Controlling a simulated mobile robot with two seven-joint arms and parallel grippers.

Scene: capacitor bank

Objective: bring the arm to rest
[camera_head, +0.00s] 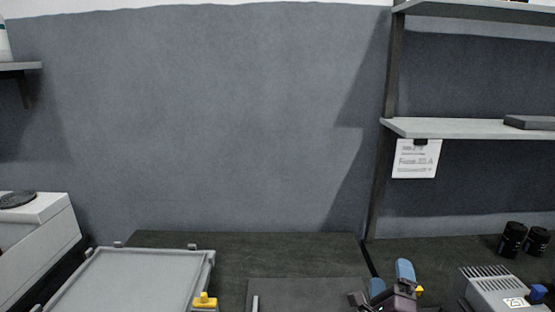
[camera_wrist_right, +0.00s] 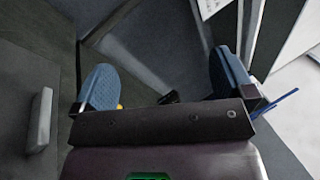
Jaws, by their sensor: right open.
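My right gripper (camera_head: 391,279) shows at the bottom of the head view, right of centre, with blue finger pads above the dark bench. In the right wrist view my right gripper (camera_wrist_right: 163,80) has its two blue pads wide apart, with nothing held between them. A small yellow part shows beside the pads in both views; I cannot tell what it belongs to. My left gripper is not in view.
A pale shallow tray-like case (camera_head: 130,280) with a yellow latch (camera_head: 205,301) lies left of centre. A grey finned box (camera_head: 493,291) and two black cylinders (camera_head: 512,238) stand at right. A shelf (camera_head: 460,127) with a hanging paper label (camera_head: 416,160) is above. The back middle bench is clear.

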